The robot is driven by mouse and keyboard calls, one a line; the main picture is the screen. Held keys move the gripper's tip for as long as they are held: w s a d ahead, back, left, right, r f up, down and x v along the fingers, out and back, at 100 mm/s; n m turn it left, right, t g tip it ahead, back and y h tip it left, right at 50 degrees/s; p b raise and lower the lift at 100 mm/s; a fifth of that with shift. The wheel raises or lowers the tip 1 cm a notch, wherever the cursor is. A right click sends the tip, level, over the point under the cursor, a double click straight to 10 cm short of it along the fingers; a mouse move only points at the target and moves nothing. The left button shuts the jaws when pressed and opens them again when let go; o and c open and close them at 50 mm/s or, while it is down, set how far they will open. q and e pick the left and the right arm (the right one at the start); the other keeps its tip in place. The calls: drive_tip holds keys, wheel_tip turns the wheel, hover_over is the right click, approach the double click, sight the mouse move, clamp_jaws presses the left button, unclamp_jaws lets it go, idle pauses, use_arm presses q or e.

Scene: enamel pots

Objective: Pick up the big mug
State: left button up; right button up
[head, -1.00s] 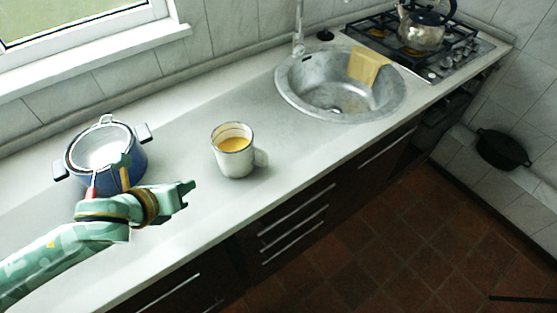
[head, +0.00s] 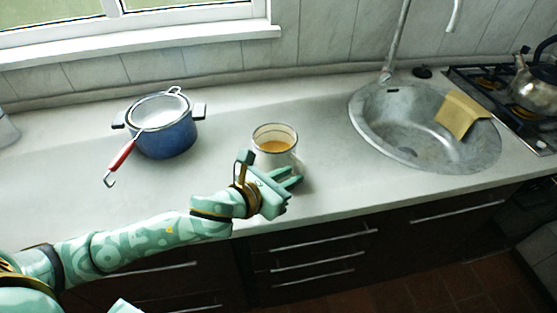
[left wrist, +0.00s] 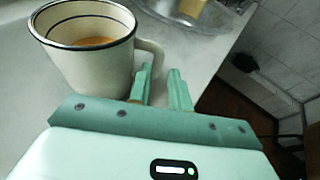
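The big mug (head: 276,153) is cream-white with a dark rim and holds an orange-brown drink. It stands upright on the counter, left of the sink. It also fills the upper left of the left wrist view (left wrist: 90,65), its handle (left wrist: 154,56) on the right. My left gripper (head: 293,181) is at the mug's near side in the head view and hides its lower part and handle. In the left wrist view its two fingers (left wrist: 161,75) are apart, with the tips close to the handle. I cannot tell whether they touch it. My right gripper is not in view.
A blue pot (head: 167,140) stands left of the mug, with a red-handled strainer (head: 122,156) across it. The sink (head: 385,125), with a yellow cloth (head: 463,113) on its rim, and the stove with a kettle (head: 535,90) are right.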

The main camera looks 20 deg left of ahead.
sight(300, 171)
use_arm(q)
drive_tip(key=x, duration=0.1)
drive_tip(key=b+x, duration=0.1)
drive_tip(key=x, duration=0.1)
drive_tip(key=b+x, duration=0.1)
drive_tip(key=shift+w+f, duration=0.3)
drive_tip(key=shift+f, duration=0.05)
drive_tip(key=shift+w+d, duration=0.15)
drive_tip(key=shift+w, duration=0.25)
drive_tip(key=shift+s, duration=0.1)
drive_tip(key=shift+c, duration=0.3)
clamp_jaws()
idle(0.4)
